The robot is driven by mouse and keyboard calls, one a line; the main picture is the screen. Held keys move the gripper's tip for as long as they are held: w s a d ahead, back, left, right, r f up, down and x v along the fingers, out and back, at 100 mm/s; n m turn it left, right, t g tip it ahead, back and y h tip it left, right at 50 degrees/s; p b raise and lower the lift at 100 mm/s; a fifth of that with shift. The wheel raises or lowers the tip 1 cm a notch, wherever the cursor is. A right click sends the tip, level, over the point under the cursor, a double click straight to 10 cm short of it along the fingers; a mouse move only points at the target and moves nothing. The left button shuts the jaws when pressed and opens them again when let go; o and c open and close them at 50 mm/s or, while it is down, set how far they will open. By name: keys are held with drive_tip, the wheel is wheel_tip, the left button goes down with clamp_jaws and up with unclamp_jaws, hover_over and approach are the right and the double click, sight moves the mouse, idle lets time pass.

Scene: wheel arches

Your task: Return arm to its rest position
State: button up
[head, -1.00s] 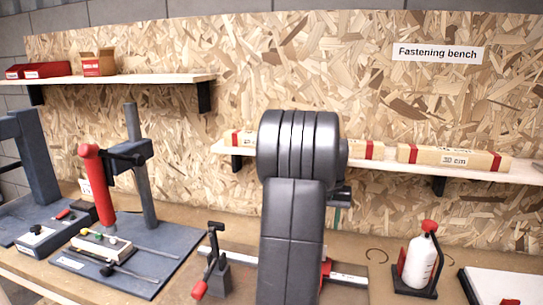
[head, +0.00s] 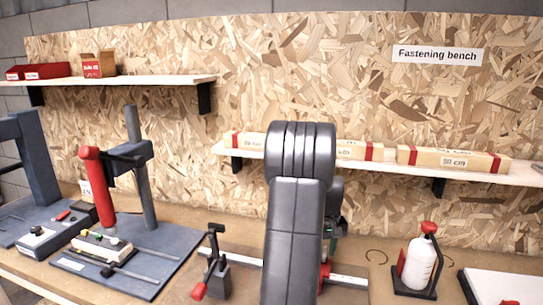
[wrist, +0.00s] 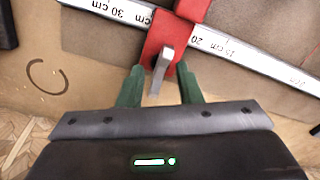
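My arm (head: 292,230) stands in the middle of the head view and hides most of my gripper. In the wrist view my gripper (wrist: 160,88) shows two green fingers spread apart, with nothing clamped between them. A small grey metal lever on a red block (wrist: 166,42) appears in the gap between the fingertips, with space on both sides. I cannot tell how far below the fingertips it lies.
The red block sits on a marked rail (wrist: 235,55), also partly seen in the head view (head: 348,281). A toggle clamp (head: 213,265) stands left of my arm, a white bottle (head: 418,262) right. A shelf with boxes (head: 452,159) is behind. A red-handled press (head: 97,187) stands left.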

drive_tip(key=n, duration=0.5)
drive_tip(key=shift+n, duration=0.3)
drive_tip(key=shift+r, duration=0.15)
